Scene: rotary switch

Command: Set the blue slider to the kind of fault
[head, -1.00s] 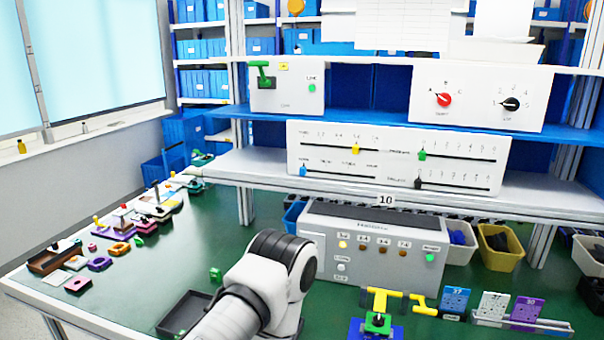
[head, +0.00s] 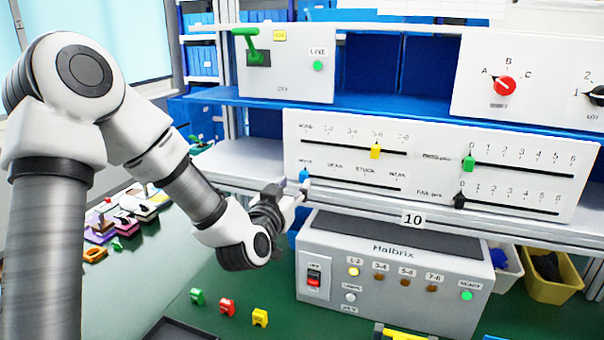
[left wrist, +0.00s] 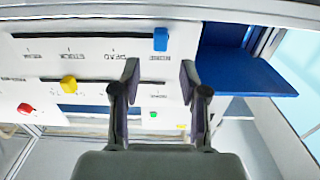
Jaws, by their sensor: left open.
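The blue slider (head: 304,176) sits at the left end of the lower-left slot on the white panel (head: 440,150), by the first label, NONE. The labels DEAD, STUCK and WEAK run to its right. In the left wrist view, which is upside down, the blue slider (left wrist: 160,39) is ahead of my left gripper (left wrist: 160,72), roughly between the lines of its fingers. The fingers are apart with nothing between them. In the head view my left gripper (head: 295,190) is just below and left of the slider; whether it touches the panel is unclear there. My right gripper is out of view.
The yellow slider (head: 375,152) stands at 5-6, above the blue one. The green (head: 468,163) and black (head: 459,201) sliders are at 0. The shelf edge is close under my gripper.

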